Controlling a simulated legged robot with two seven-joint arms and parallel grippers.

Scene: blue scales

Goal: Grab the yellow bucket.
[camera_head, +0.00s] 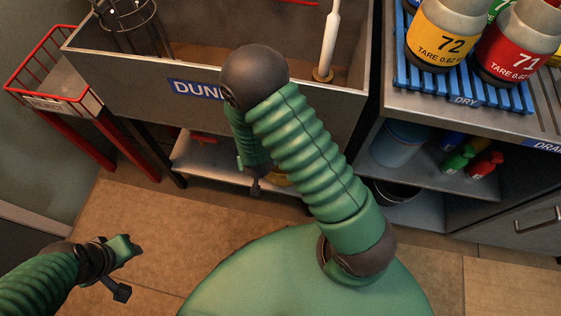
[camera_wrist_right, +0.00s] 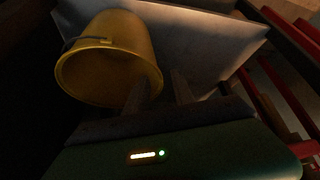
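The yellow bucket (camera_wrist_right: 108,58) is on the left of the right wrist view, its open mouth facing the camera and a dark handle at its side. In the head view only a sliver of yellow (camera_head: 282,180) shows behind my right arm, on the low shelf under the sink. My right gripper (camera_wrist_right: 164,88) has its two fingers apart. The left finger overlaps the bucket's right rim and the other is to the right of it; contact cannot be told. My left gripper (camera_head: 125,268) is at the lower left, away from the bucket; its fingers are unclear.
The sink (camera_head: 130,70) overhangs the low shelf (camera_head: 200,165). A red-framed rack (camera_head: 45,90) stands left. To the right, a counter carries numbered bottles on a blue rack (camera_head: 465,92), with a blue container (camera_head: 398,145) below. The floor (camera_head: 130,225) in front is clear.

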